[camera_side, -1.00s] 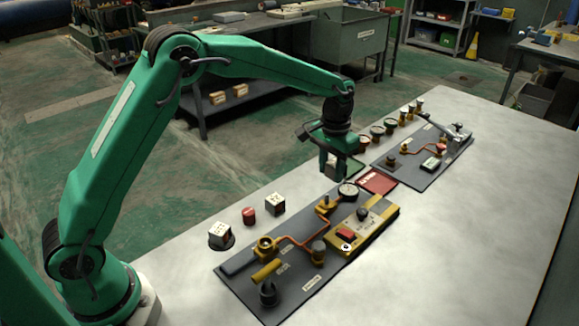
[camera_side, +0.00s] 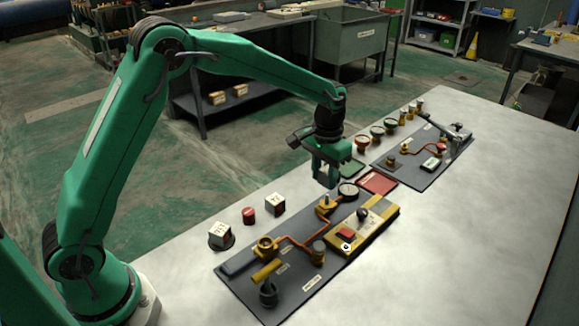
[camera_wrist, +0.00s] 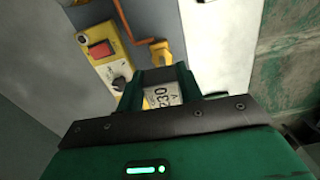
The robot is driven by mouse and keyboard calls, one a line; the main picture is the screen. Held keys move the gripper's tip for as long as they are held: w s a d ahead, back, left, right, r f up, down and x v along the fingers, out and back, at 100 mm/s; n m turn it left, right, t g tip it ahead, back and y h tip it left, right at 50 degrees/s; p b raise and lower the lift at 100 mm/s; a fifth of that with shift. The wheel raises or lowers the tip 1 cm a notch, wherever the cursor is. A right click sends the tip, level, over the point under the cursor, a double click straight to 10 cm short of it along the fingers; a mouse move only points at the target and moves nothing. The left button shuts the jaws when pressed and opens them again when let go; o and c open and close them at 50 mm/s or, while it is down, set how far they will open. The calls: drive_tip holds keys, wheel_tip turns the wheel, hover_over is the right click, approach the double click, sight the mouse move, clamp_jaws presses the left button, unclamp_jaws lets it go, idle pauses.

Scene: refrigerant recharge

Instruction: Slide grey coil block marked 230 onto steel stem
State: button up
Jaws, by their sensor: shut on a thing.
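My gripper (camera_side: 328,182) is shut on the grey coil block (camera_wrist: 163,93), whose label reads 230 V in the wrist view. In the side view the gripper hangs above the far end of the near dark panel (camera_side: 235,277), with the block mostly hidden by the jaws. A brass valve (camera_side: 325,204) with a short upright part stands on that panel, just below and nearer the camera than the gripper. It also shows in the wrist view (camera_wrist: 160,50), just beyond the block. I cannot clearly make out the steel stem; the block is apart from the valve.
A round gauge (camera_side: 348,190) stands close beside the gripper. A yellow box (camera_side: 376,226) with a red button is to the right, and a red tray (camera_side: 377,183) lies behind. The table's right side is clear.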

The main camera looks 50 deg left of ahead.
sight(322, 206)
drive_tip(key=shift+f, duration=1.45)
drive_tip(key=shift+f, duration=1.9)
idle(0.7)
drive_tip(key=o, duration=1.4)
drive_tip(key=shift+r, duration=3.5)
